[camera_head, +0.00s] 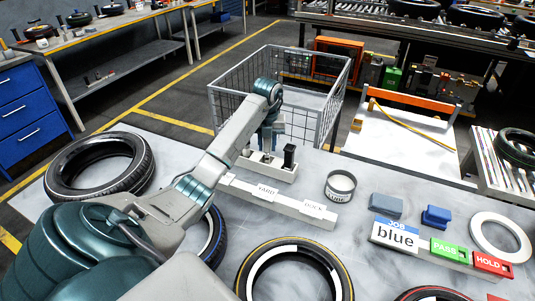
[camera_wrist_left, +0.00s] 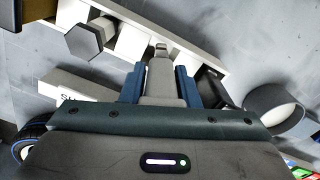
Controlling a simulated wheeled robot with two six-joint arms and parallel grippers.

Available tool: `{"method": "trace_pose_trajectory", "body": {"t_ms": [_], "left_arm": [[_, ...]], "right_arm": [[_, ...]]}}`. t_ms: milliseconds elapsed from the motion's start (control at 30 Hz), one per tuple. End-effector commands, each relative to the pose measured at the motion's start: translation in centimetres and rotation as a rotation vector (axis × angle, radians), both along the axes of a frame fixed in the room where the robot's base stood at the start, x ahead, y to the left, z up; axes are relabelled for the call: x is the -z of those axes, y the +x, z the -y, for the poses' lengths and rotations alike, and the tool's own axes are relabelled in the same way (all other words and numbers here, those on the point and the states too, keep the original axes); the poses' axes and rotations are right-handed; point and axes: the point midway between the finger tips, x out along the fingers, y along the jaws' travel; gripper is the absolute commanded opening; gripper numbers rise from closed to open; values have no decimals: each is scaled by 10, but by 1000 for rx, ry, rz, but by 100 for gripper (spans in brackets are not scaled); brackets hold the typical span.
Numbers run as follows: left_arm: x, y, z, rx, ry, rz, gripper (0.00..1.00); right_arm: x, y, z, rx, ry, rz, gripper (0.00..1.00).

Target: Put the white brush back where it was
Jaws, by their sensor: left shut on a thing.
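My left gripper (camera_head: 268,147) reaches over the white holder (camera_head: 275,174) on the table beside the wire basket. In the left wrist view my left gripper (camera_wrist_left: 158,82) has its blue fingers on both sides of a pale grey-white piece (camera_wrist_left: 160,75), which looks like the white brush. Its far end lies at the holder (camera_wrist_left: 205,53); I cannot tell whether it is seated in a slot. In the head view the gripper hides most of the brush. A dark-topped item (camera_wrist_left: 85,40) and a black item (camera_wrist_left: 212,86) stand at the holder. My right gripper is not in view.
A labelled white strip (camera_head: 240,187), a round tin (camera_head: 341,189), grey and blue blocks, a "blue" job sign (camera_head: 396,236), green and red tags and several tyres lie on the table. The wire basket (camera_head: 318,107) stands just behind the holder.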

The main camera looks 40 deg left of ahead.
Motion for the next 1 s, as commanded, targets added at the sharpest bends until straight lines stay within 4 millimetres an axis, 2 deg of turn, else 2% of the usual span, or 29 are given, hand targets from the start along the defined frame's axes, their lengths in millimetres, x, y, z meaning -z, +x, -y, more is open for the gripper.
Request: {"method": "trace_pose_trajectory", "body": {"t_ms": [100, 267, 667, 700, 767, 800, 1000], "left_arm": [[14, 0, 0, 0, 0, 0, 1], [34, -1, 0, 0, -1, -2, 1], [39, 0, 0, 0, 0, 0, 1], [38, 0, 0, 0, 0, 0, 34], [38, 0, 0, 0, 0, 0, 46], [38, 0, 0, 0, 0, 0, 50], [37, 0, 0, 0, 0, 0, 50]], "right_arm": [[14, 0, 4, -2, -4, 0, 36], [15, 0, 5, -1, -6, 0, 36], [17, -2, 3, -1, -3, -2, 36], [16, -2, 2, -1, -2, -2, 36], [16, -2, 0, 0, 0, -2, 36], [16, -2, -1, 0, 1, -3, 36], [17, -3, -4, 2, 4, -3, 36]]}}
